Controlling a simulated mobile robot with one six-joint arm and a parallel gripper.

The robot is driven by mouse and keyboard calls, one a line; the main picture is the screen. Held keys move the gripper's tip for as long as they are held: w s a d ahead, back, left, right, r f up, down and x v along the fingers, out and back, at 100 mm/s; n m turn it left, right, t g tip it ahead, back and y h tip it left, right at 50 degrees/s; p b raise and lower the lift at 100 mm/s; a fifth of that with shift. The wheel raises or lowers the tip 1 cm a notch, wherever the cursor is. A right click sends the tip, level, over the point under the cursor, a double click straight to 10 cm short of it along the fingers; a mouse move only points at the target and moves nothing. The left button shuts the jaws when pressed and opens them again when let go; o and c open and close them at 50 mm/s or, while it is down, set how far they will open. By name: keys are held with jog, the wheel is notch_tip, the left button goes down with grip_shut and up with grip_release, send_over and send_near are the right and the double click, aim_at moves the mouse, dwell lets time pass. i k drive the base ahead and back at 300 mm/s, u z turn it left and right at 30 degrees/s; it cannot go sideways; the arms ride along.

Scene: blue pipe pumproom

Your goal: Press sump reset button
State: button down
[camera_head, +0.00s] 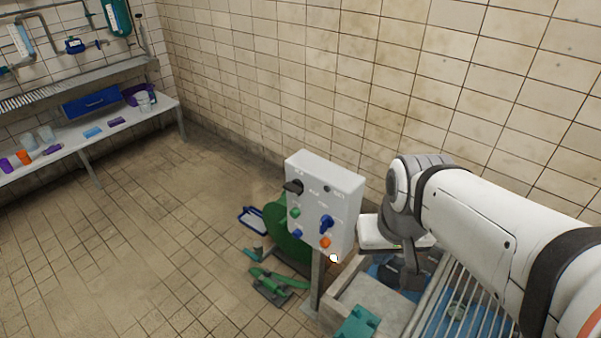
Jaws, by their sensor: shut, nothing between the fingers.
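A pale grey control box (318,205) stands on a post in the middle of the view. Its face carries a black handle (293,187), a small dark knob (327,188), a green button (295,212), a blue switch (326,222), a blue button (297,233) and an orange button (325,242). The labels are too small to read, so I cannot tell which is the sump reset. My arm comes in from the right. My gripper (403,272) looks dark, shut and empty, low to the right of the box and apart from its face. Its fingertips are hard to make out.
A concrete basin (372,298) with blue inside and a metal grating (446,300) lies below my arm. Green equipment (275,282) and a blue-edged frame (252,219) lie left of the post. A bench (90,138) stands far left. The tiled floor between is clear.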

aim_at(297, 234)
jog(key=z, duration=2.35)
jog(key=k, duration=1.95)
jog(key=u, duration=1.6)
jog(key=i, duration=1.05)
